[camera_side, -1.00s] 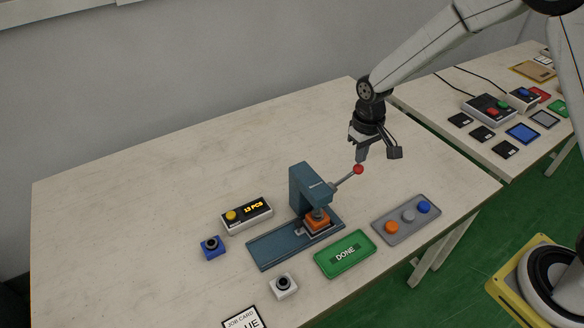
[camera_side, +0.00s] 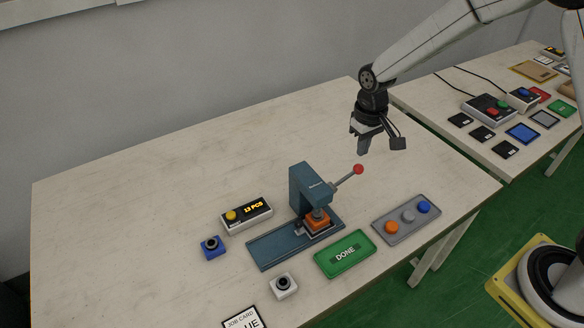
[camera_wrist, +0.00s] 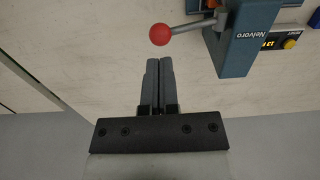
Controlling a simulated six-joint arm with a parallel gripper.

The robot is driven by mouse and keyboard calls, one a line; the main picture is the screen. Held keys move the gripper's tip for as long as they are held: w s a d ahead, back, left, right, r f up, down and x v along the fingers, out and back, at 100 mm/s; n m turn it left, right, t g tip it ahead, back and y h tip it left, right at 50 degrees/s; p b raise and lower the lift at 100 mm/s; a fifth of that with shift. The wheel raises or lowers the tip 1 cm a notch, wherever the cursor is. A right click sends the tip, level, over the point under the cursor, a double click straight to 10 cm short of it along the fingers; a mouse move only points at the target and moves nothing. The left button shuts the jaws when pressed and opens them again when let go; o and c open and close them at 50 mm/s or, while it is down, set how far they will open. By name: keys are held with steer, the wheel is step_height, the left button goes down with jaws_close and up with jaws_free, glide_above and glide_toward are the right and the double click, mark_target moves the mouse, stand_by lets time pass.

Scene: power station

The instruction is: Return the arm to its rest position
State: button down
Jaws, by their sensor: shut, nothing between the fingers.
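My gripper (camera_side: 364,146) hangs above the table, over and slightly behind the red knob of the press lever, apart from it. In the wrist view my gripper (camera_wrist: 159,62) has its two fingers together with nothing between them. The blue-grey press (camera_side: 306,190) stands on the table with its lever (camera_side: 346,180) raised to the right, ending in a red ball (camera_side: 358,169). The red ball (camera_wrist: 160,34) also shows just beyond the fingertips in the wrist view. An orange block (camera_side: 318,224) sits under the press ram.
Around the press are a counter box (camera_side: 246,216) reading "13 PCS", a blue button block (camera_side: 212,247), a white button block (camera_side: 284,286), a green DONE tray (camera_side: 330,266) and a grey tray (camera_side: 392,236) with coloured pieces. A second table (camera_side: 450,85) stands right. The table's left is clear.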

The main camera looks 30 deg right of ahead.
steer(key=shift+s+d+r, duration=0.1)
steer(key=shift+s+r, duration=0.2)
steer(key=shift+s, duration=0.15)
steer(key=s+d+r+t, duration=0.2)
steer(key=s+r, duration=0.1)
steer(key=s, duration=1.2)
steer(key=shift+d+r+t, duration=0.15)
steer(key=shift+r+t, duration=0.15)
steer(key=shift+r, duration=0.1)
steer(key=shift+w, duration=0.15)
